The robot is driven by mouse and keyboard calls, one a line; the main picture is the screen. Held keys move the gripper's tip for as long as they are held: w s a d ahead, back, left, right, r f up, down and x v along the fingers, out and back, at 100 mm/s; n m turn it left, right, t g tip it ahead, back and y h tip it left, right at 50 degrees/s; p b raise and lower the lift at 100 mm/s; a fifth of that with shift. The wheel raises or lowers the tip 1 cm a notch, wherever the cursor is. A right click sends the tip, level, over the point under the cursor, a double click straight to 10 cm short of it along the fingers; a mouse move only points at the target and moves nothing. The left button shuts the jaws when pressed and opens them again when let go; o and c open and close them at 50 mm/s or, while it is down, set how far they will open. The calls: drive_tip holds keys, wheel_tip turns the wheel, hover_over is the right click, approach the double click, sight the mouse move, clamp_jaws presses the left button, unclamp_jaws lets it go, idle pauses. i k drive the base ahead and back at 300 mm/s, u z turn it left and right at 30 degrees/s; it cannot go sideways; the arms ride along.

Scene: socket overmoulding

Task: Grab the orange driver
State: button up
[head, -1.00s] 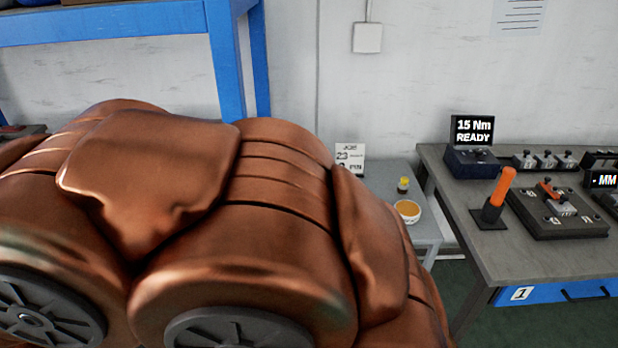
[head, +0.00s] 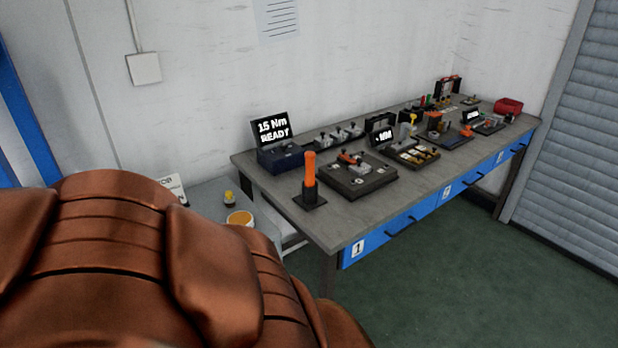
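The orange driver (head: 310,170) stands upright in a small black holder (head: 309,201) near the left front corner of the grey workbench (head: 300,222). Its orange grip points up, and nothing touches it but the holder. My gripper is not in the head view. Large copper-brown arm links of mine fill the lower left and hide part of the side table.
A "15 Nm READY" display unit (head: 273,144) stands behind the driver. A black fixture plate (head: 357,177) lies just to its right. A small side table (head: 211,197) holds an orange-filled bowl (head: 240,217). Green floor (head: 460,280) before the bench is clear.

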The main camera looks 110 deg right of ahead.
sight(310, 154)
drive_tip(key=z, duration=4.35)
drive_tip(key=k, duration=0.7)
drive_tip(key=u, duration=0.85)
drive_tip(key=i, duration=1)
drive_tip(key=z, duration=0.05)
